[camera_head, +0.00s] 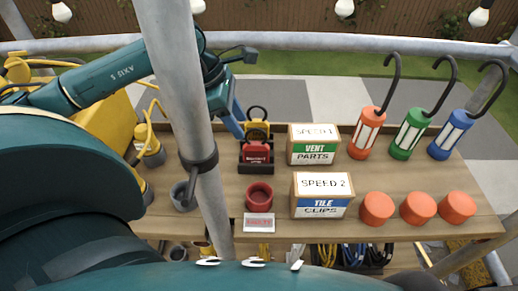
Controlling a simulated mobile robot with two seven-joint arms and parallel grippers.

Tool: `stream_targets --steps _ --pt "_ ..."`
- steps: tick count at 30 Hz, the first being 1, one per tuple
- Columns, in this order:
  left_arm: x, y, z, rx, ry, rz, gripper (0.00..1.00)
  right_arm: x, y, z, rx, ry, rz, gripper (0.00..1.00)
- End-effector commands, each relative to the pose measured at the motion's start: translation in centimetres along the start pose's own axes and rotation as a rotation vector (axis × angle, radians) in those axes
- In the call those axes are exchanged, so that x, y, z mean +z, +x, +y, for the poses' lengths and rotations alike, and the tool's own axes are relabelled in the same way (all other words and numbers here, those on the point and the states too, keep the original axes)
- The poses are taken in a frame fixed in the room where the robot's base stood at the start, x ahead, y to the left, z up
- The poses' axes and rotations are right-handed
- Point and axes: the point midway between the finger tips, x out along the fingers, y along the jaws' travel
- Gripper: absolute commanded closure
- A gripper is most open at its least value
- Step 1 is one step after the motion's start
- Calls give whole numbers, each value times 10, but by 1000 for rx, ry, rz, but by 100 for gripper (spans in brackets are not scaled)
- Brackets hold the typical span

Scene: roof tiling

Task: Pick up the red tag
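The red tag (257,154) stands upright in a dark holder (256,169) near the back of the wooden bench, with a small pale label on its face. A yellow tag (257,131) with a black loop on top stands just behind it. My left gripper (240,128) reaches in from the left behind a grey pole, just left of the tags and close to the yellow one. The pole hides part of the wrist, and the fingertips are too small to tell whether they are open or touching anything. My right gripper is not in view.
The grey pole (180,80) crosses in front of my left arm. A red cup (259,194) with a card stands in front of the holder. Boxes of vent parts (313,153) and tile clips (322,208), orange pots (417,208) and hooked lamps (409,133) fill the right.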

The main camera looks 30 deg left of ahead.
Motion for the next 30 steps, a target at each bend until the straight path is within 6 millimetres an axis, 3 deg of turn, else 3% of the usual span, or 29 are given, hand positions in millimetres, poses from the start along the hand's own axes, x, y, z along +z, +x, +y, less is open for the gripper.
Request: stream_targets --steps 3,11,19,30 --pt "1 22 -1 -4 -1 -2 60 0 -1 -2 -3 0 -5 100" --pt "2 42 0 -1 0 -1 60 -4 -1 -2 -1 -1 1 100" --pt "8 80 -2 -3 -1 -1 60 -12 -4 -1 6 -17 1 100" --pt "7 90 -1 1 1 0 62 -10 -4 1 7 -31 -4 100"
